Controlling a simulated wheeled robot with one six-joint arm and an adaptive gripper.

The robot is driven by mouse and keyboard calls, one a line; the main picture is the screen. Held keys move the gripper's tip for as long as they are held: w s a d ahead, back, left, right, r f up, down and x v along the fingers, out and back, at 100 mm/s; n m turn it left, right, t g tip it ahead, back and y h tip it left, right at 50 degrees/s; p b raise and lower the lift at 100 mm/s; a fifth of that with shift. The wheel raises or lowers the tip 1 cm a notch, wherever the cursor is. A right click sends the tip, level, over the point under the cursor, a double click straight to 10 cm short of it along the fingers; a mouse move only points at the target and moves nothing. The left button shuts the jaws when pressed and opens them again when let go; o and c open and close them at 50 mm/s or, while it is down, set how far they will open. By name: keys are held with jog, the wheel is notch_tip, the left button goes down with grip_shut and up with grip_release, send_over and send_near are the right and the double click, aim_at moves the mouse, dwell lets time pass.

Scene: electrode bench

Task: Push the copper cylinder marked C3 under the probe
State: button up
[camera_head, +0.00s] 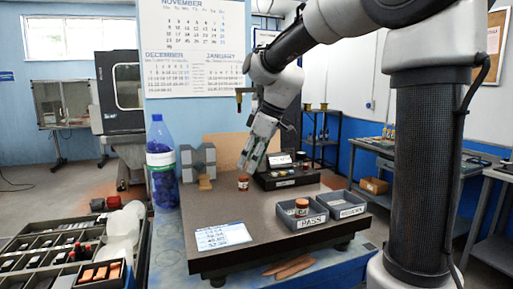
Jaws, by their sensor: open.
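A small copper cylinder (243,183) with a pale band stands upright on the dark bench plate (235,210), left of a black device (287,180). Its marking is too small to read. A second copper cylinder (302,207) with a pale band stands in the grey tray labelled PASS (312,222). My gripper (252,160) points down above and just right of the first cylinder, in front of the black device, apart from the cylinder in the picture. It is open and empty. I cannot clearly make out the probe; my gripper and wrist cover part of that area.
A second grey tray (350,212) sits right of the PASS tray. A grey block (206,157) and a blue-capped bottle (161,160) stand at the left. A printed card (224,236) lies at the front left. The plate's front middle is clear.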

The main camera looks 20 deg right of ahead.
aim_at(244, 177)
jog(key=x, duration=0.7)
jog(key=shift+s+d, duration=0.1)
jog(key=shift+c, duration=0.3)
grip_shut()
jog(key=shift+w+r, duration=0.1)
jog(key=shift+w, duration=1.4)
